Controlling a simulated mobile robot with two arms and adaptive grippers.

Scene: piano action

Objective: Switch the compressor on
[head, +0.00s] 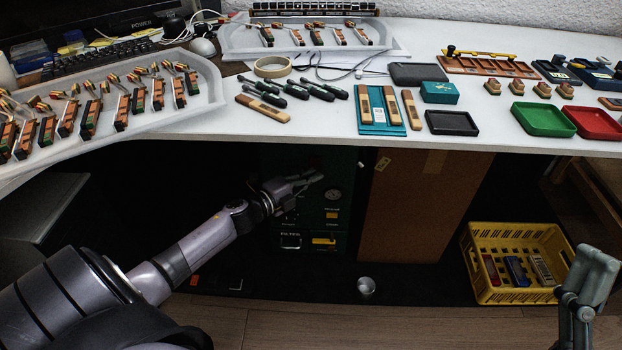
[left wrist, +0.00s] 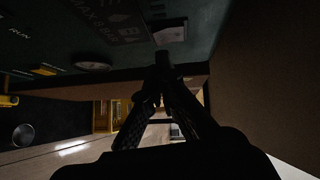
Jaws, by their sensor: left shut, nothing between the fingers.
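The compressor is a dark green cabinet (head: 320,218) under the table, with a round gauge (head: 333,194) and yellow labels. Its dark panel (left wrist: 80,35) fills the upper left of the left wrist view, with "RUN" and "MAX 8 BAR" lettering. A pale switch plate (left wrist: 170,32) sits near the panel's edge. My left gripper (head: 310,178) is shut and empty, in front of the upper panel. In the left wrist view its fingertips (left wrist: 162,58) are close below the switch plate; I cannot tell if they touch. The switch position is too dark to read.
The table edge (head: 440,143) runs above my left arm. A brown board (head: 420,205) stands right of the compressor. A yellow crate (head: 515,235) with several small boxes and a small metal cup (head: 366,286) stand on the floor. Tools and trays cover the tabletop.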

